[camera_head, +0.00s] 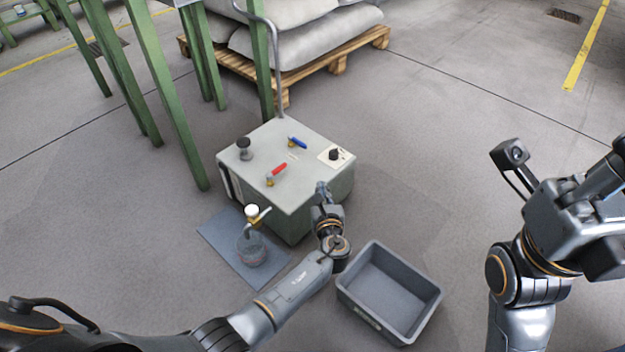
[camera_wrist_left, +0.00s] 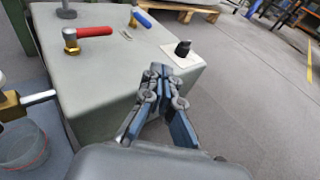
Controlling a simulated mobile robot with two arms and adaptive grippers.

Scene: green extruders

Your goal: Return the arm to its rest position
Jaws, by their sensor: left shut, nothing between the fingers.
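My left arm reaches in from the lower left of the head view. Its gripper (camera_head: 322,188) is beside the front right part of the grey-green machine box (camera_head: 314,164). In the left wrist view the left gripper (camera_wrist_left: 160,70) has its fingers together and empty, in front of the box's side (camera_wrist_left: 110,85). I cannot tell whether it touches the box. My right arm stands at the right edge of the head view.
The box top carries a red-handled valve (camera_head: 277,174), a blue-handled valve (camera_head: 297,142) and a black knob (camera_head: 335,154). A glass jar (camera_head: 252,250) stands on a blue-grey mat (camera_head: 222,236). An empty grey bin (camera_head: 428,290) is right of my left forearm. Floor to the right is clear.

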